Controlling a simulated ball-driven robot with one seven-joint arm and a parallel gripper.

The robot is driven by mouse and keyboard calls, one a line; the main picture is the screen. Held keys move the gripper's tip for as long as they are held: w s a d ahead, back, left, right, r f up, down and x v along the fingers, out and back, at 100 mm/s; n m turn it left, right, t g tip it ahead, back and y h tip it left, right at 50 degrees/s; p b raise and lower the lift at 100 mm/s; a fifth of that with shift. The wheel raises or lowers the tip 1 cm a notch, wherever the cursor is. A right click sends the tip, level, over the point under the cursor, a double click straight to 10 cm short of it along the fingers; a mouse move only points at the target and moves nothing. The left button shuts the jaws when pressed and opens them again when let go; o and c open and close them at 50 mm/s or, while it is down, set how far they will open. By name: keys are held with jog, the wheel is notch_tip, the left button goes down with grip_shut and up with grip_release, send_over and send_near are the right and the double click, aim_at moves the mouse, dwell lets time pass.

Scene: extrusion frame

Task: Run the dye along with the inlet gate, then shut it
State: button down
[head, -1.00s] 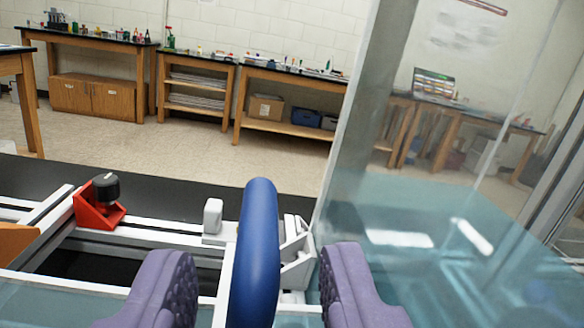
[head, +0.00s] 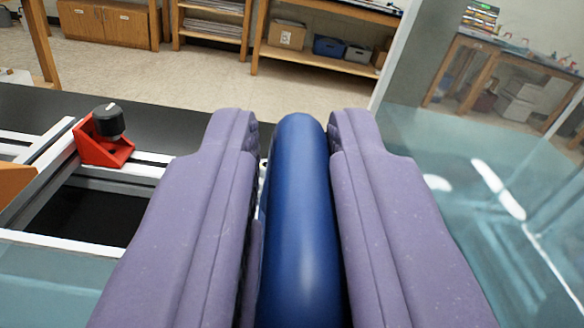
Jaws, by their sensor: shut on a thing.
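A thick blue rounded part (head: 302,215), which looks like a handle or wheel rim, stands upright in the lower middle of the head view. My gripper (head: 291,130) has one purple padded finger on each side of it and is shut on it. The fingers hide most of its sides and what it is mounted on. A black knob (head: 110,122) on a red bracket (head: 101,147) sits on the white frame to the left. I see no dye, and I cannot tell which part is the inlet gate.
White extrusion rails (head: 60,243) surround a dark opening on the left, with an orange part (head: 14,181) at the edge. A clear panel over a teal surface (head: 480,210) fills the right. Wooden benches (head: 330,50) stand far back across open floor.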

notch_tip(320, 180, up, 2)
jog(key=shift+r+p, duration=0.15)
jog(key=shift+p, duration=0.25)
jog(key=shift+d, duration=0.1)
jog(key=c, duration=1.1)
grip_release()
jog(key=shift+s, duration=0.1)
jog(key=s+d+p, duration=0.1)
jog(key=s, duration=0.6)
jog(key=shift+s, duration=0.3)
jog(key=shift+d, duration=0.1)
